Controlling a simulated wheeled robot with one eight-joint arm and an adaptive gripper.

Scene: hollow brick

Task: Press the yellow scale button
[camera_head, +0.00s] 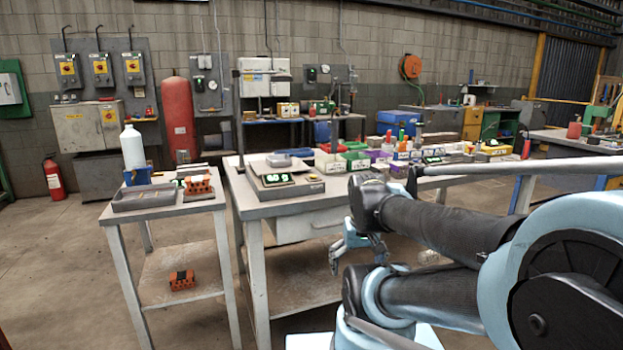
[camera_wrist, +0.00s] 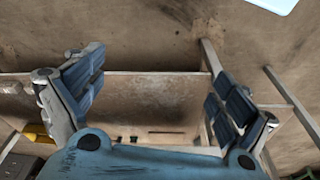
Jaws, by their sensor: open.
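A grey bench scale (camera_head: 287,189) with a lit green display sits on the near left corner of the main workbench, a grey dish on its pan. A second lit display (camera_head: 190,181) shows on the small side table, partly hidden by an orange hollow brick (camera_head: 200,188). A yellow button cannot be made out clearly on either; it is too small to tell. My gripper (camera_head: 338,256) hangs in front of the workbench, below its top and apart from both scales. In the wrist view, my gripper (camera_wrist: 160,78) is open and empty, its two fingers spread wide.
The side table holds a white bottle (camera_head: 132,147) and a grey tray (camera_head: 145,199). Another orange brick (camera_head: 182,280) lies on its lower shelf. Colored bins (camera_head: 330,161) crowd the workbench behind the scale. My arm crosses the right side of the view.

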